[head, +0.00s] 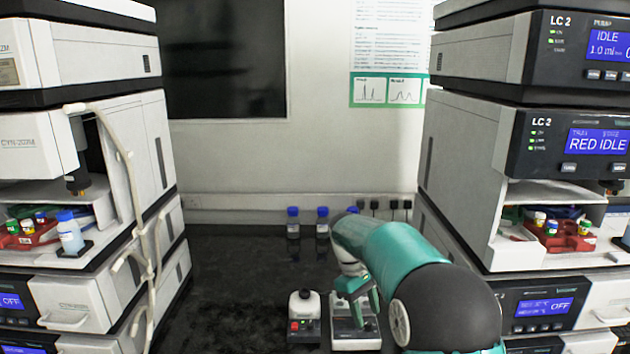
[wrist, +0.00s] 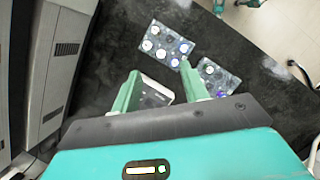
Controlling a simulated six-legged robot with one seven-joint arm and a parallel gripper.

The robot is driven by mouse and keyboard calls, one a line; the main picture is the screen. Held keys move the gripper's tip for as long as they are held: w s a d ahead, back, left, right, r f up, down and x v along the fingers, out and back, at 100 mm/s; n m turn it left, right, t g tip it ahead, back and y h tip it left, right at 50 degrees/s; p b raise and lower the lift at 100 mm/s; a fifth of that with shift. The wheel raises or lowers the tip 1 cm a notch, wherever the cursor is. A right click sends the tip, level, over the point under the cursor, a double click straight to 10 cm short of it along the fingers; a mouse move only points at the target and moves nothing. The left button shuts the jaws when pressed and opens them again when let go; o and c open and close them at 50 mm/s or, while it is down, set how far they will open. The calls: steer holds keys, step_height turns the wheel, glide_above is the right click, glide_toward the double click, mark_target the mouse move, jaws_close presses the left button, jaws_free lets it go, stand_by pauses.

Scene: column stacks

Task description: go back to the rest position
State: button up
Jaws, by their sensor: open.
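My arm reaches out over the dark bench from the lower right in the head view. My gripper (head: 358,288) points down above a small pale tray or block (head: 356,338) on the bench. In the wrist view my gripper (wrist: 160,72) has its two green fingers apart with nothing held between them. A pale rectangular object (wrist: 155,92) lies below, between and beyond the fingers. Part of it is hidden by my gripper.
A small white device (head: 304,318) with red and green buttons stands just left of my gripper. Instrument stacks rise at left (head: 90,180) and right (head: 530,170). Blue-capped bottles (head: 293,224) stand at the back wall. Vial racks (wrist: 167,43) show in the wrist view. The bench (head: 230,290) is clear at left.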

steer(key=s+d+r+m+t+y, duration=0.1)
steer(key=s+r+m+t, duration=0.1)
steer(key=s+r, duration=0.5)
steer(key=s+d+r+m+t+y, duration=0.1)
steer(key=s+d+r+m+t, duration=0.1)
steer(key=s+r, duration=0.5)
steer(key=s+f+m+t, duration=0.3)
steer(key=s+m+t, duration=0.1)
steer(key=s, duration=1.2)
steer(key=shift+s+d+f+m+y, duration=0.15)
steer(key=shift+s+d+m+y, duration=0.15)
steer(key=shift+s+y, duration=0.1)
